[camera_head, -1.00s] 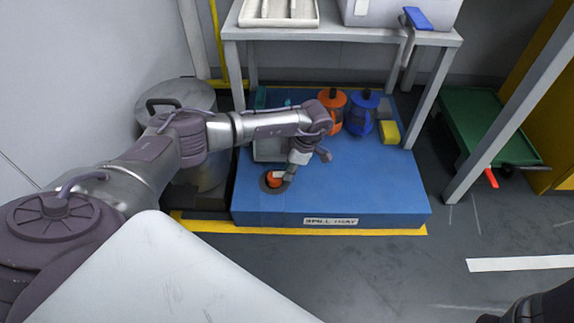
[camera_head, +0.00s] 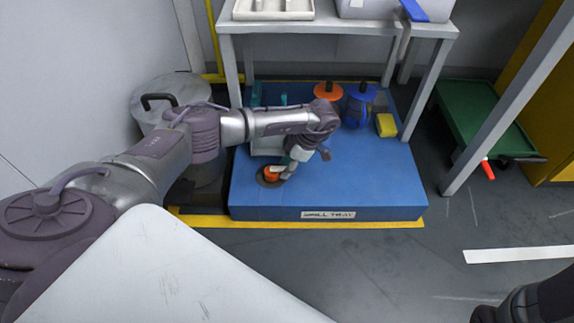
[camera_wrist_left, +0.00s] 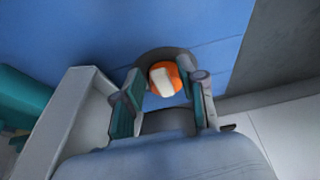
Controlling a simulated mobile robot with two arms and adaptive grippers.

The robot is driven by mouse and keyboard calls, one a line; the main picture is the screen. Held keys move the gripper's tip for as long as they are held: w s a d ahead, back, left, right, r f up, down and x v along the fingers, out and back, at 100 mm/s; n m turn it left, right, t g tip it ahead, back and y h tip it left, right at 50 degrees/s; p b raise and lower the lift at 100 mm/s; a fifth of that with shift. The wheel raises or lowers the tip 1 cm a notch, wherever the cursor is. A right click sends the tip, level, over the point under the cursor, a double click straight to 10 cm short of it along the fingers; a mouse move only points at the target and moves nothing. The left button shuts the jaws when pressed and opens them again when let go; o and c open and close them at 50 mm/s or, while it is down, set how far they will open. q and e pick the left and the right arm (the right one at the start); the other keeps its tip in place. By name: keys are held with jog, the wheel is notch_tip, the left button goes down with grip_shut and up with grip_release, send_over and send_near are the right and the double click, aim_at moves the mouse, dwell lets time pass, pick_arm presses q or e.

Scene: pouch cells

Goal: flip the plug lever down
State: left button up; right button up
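The plug is an orange round knob (camera_head: 271,173) in a dark ring near the front left of the blue spill tray (camera_head: 370,190). In the left wrist view the orange plug (camera_wrist_left: 158,82) carries a pale bar, which looks like its lever (camera_wrist_left: 167,80). My left gripper (camera_head: 283,172) points down at the plug in the head view. In the left wrist view its two fingers (camera_wrist_left: 165,100) are apart, with the plug showing between them. I cannot tell whether a finger touches it. My right gripper is not visible; only a dark arm part shows at the bottom right.
An orange container (camera_head: 328,92), a blue container (camera_head: 359,105) and a yellow block (camera_head: 386,125) stand at the tray's back. A pale box (camera_wrist_left: 82,108) is left of the gripper. A table (camera_head: 340,27) stands behind; a green cart (camera_head: 480,120) is right.

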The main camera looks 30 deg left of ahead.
pick_arm(q)
jog(key=v, duration=1.2)
jog(key=shift+w, duration=0.1)
